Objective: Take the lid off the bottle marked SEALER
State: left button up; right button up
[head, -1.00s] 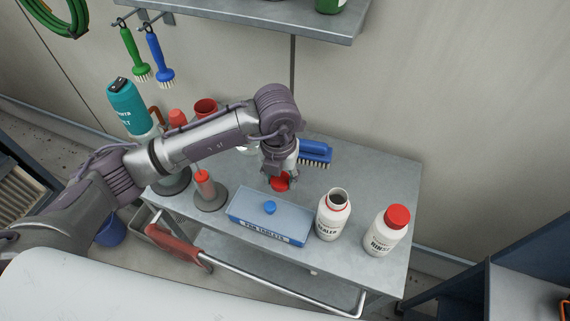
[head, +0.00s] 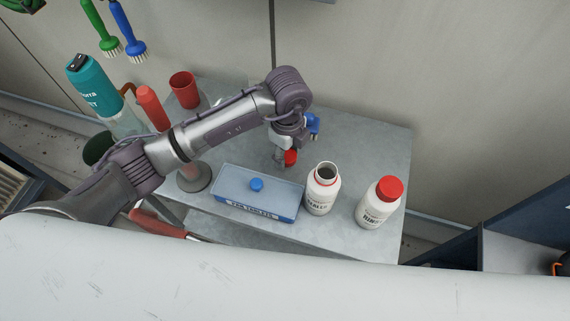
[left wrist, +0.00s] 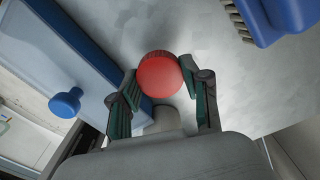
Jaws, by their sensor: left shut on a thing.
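The white bottle marked SEALER (head: 321,192) stands upright on the grey table, with its dark mouth open and a red ring at its neck. My left gripper (head: 284,160) is shut on a red lid (head: 291,157), behind and to the left of that bottle and apart from it. In the left wrist view the red lid (left wrist: 160,74) sits between the two fingertips of my left gripper (left wrist: 165,80). Whether the lid touches the table is hard to tell. My right gripper is not in view.
A white RINSE bottle (head: 377,205) with a red lid stands to the right. A blue tablet box (head: 235,197) with a blue knob lies left of the SEALER bottle. A blue brush (left wrist: 270,18) is close by the lid. Bare table (head: 370,145) lies at the back right.

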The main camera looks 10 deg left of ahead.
aim_at(287, 162)
pick_arm(q)
notch_tip(287, 162, down, 4)
jog(key=b, duration=0.3)
jog(key=shift+f, duration=0.25)
jog(key=shift+r, duration=0.15)
jog(key=o, duration=1.3)
jog(key=shift+f, duration=0.2)
jog(key=shift+r, duration=0.15)
notch_tip(287, 162, up, 12)
jog(key=p, duration=0.9)
jog(key=shift+r+p, duration=0.1)
jog(key=shift+p, duration=0.25)
